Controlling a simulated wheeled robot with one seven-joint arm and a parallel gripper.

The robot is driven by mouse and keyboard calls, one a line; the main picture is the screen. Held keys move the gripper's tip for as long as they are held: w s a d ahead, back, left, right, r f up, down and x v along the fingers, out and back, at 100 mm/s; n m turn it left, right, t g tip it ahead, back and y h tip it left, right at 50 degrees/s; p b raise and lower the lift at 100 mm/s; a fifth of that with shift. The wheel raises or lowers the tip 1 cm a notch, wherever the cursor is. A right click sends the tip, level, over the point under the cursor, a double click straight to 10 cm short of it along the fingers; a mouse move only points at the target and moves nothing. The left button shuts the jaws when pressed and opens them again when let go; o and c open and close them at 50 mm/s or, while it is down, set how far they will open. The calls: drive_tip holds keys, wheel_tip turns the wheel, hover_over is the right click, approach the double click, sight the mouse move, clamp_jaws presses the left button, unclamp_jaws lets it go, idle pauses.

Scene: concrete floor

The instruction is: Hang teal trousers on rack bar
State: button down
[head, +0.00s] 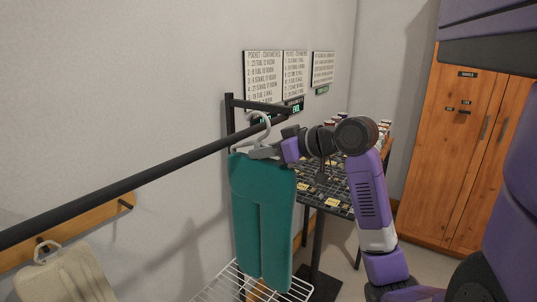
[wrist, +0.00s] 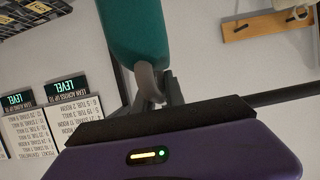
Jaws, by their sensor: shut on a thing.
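In the wrist view, my gripper (wrist: 158,92) closes on the grey hanger neck (wrist: 147,78), with the trousers (wrist: 135,35) beyond. The rack bar (wrist: 285,96) shows there at the right.
A white wire rack (head: 215,288) stands below the trousers. A dark grid-topped table (head: 325,190) is behind my arm. A wooden cabinet (head: 465,150) stands at the right. A beige bag (head: 65,275) hangs from a wooden wall rail (head: 85,225) at the left. Signs (head: 263,78) are on the wall.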

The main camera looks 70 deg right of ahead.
drive_tip(key=shift+w+d, duration=0.15)
drive_tip(key=shift+w, duration=0.45)
drive_tip(key=shift+w+f, duration=0.15)
drive_tip(key=shift+f, duration=0.05)
drive_tip(key=shift+f+b, duration=0.85)
drive_tip(key=shift+f, duration=0.1)
drive_tip(key=c, duration=1.3)
unclamp_jaws()
drive_tip(key=shift+f, duration=0.1)
